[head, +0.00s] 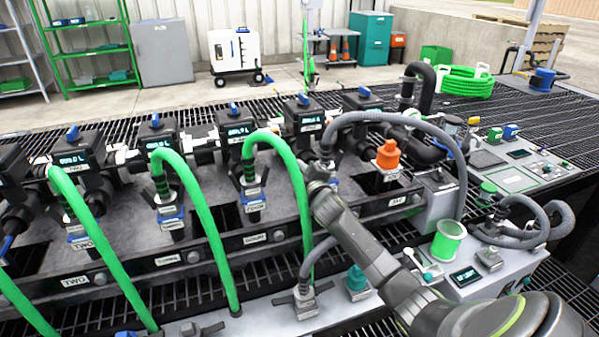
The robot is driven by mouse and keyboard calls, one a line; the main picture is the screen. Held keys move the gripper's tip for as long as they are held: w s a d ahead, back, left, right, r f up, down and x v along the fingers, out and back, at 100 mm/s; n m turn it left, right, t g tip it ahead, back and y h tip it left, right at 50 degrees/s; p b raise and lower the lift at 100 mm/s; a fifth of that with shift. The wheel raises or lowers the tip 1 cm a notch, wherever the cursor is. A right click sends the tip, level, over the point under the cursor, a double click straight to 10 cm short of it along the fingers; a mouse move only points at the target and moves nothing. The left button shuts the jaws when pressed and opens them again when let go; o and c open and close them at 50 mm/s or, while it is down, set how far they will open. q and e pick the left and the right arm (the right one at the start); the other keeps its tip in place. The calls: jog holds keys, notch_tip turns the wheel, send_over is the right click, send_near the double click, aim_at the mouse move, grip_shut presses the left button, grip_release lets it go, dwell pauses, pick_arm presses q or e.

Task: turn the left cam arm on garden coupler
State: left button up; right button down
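Several black hose couplers with side cam arms hang on the dark manifold (225,215). One coupler (253,190) with a green hose sits left of my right gripper; another (170,212) is further left. A grey coupler (304,298) with two dark side arms stands on the front ledge. The small labels are too blurred to tell which is the garden coupler. My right gripper (318,168) is at the manifold's middle, near the end of a grey hose, pointing away from me. Its fingers are too small and dark to read, and contact is unclear. My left gripper is out of view.
Green hoses (205,215) arch across the front. A thick grey hose (400,118) loops just behind and right of my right gripper. An orange cap (388,154) and a control box (470,272) are to the right. Open grating (160,298) lies below the manifold.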

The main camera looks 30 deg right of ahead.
jog(key=m, duration=0.2)
jog(key=d+r+m, duration=0.1)
jog(key=m, duration=0.1)
jog(key=shift+s+d+r+m, duration=0.1)
jog(key=shift+r+m, duration=0.1)
jog(key=shift+m, duration=0.1)
jog(key=shift+s+d+r+m, duration=0.1)
jog(key=shift+d+r+m, duration=0.1)
jog(key=shift+m, duration=0.35)
jog(key=shift+d+r+m, duration=0.1)
jog(key=shift+d+m, duration=0.1)
jog(key=shift+m, duration=0.35)
jog(key=shift+d+r+m+b, duration=0.1)
jog(key=shift+d+m+b, duration=0.2)
jog(key=shift+m, duration=0.5)
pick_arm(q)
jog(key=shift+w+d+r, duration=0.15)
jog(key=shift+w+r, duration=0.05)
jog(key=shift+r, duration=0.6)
pick_arm(e)
jog(key=shift+s+m, duration=0.1)
jog(key=shift+m, duration=0.3)
jog(key=c, duration=1.5)
grip_release()
jog(key=shift+d, duration=0.1)
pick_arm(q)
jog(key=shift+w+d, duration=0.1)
pick_arm(e)
jog(key=shift+r, duration=0.1)
